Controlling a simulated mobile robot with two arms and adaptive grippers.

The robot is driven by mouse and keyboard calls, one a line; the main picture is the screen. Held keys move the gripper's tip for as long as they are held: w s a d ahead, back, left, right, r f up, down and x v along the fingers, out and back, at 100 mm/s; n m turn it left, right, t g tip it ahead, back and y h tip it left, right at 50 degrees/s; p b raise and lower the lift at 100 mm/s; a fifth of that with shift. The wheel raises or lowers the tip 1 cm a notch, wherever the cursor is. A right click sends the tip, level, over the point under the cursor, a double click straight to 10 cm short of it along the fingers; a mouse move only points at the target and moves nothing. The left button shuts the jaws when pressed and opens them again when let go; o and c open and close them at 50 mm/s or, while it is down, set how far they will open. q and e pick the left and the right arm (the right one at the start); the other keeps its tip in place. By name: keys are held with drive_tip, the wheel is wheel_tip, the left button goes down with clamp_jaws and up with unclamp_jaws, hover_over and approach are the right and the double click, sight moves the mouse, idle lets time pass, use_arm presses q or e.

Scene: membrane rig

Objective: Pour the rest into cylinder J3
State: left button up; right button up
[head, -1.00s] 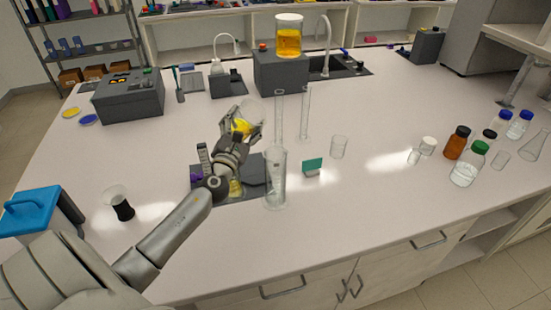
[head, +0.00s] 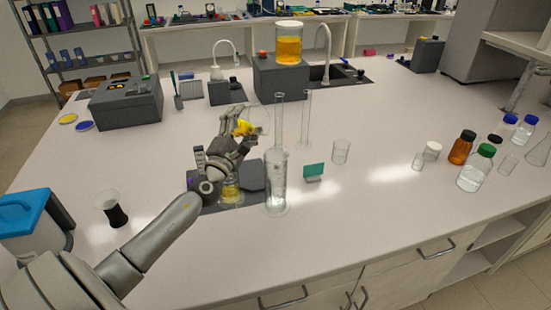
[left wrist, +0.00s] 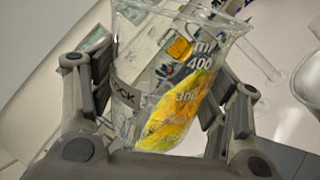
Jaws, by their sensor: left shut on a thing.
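My left gripper (head: 240,138) is shut on a clear glass beaker (head: 261,119) with yellow liquid, held tilted to the right above the bench. In the left wrist view the beaker (left wrist: 150,75) sits between both fingers, with "400" and "300" marks and the liquid pooled along its right side. A wide clear graduated cylinder (head: 276,185) stands upright just right of and below the beaker. Two slimmer cylinders, one near (head: 279,120) and one farther right (head: 306,118), stand behind it. No cylinder label is readable, so I cannot tell which is J3. My right gripper is out of view.
A flask of yellow liquid (head: 231,192) stands on a dark plate below my gripper. Several bottles stand at the far right.

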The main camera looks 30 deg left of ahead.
use_arm(q)
drive_tip(key=shift+f+m+b, duration=0.15)
drive_tip(key=shift+m+b, duration=0.5)
drive_tip(key=shift+m, duration=0.05)
drive_tip(key=shift+d, duration=0.15)
drive_tip(key=shift+w+d+f+m+t+h, duration=0.15)
drive_tip(key=shift+d+m+t+h, duration=0.15)
drive_tip(key=shift+d+m+h, duration=0.5)
drive_tip(key=shift+a+m, duration=0.25)
drive_tip(key=shift+m, duration=0.05)
drive_tip(key=shift+d+f+m+h+b, duration=0.15)
drive_tip(key=shift+f+m+h+b, duration=0.1)
drive_tip(key=shift+m+b, duration=0.3)
drive_tip(key=shift+d+f+m+h+b, duration=0.15)
drive_tip(key=shift+m+h+b, duration=0.15)
drive_tip(key=shift+m, duration=0.45)
idle(0.5)
drive_tip(key=shift+d+r+m+h+p, duration=0.2)
drive_tip(key=shift+r+m+h, duration=0.05)
drive_tip(key=shift+m, duration=0.4)
drive_tip(key=shift+d+r+m+h+p, duration=0.15)
drive_tip(key=shift+d+r+m+h, duration=0.1)
drive_tip(key=shift+m, duration=0.4)
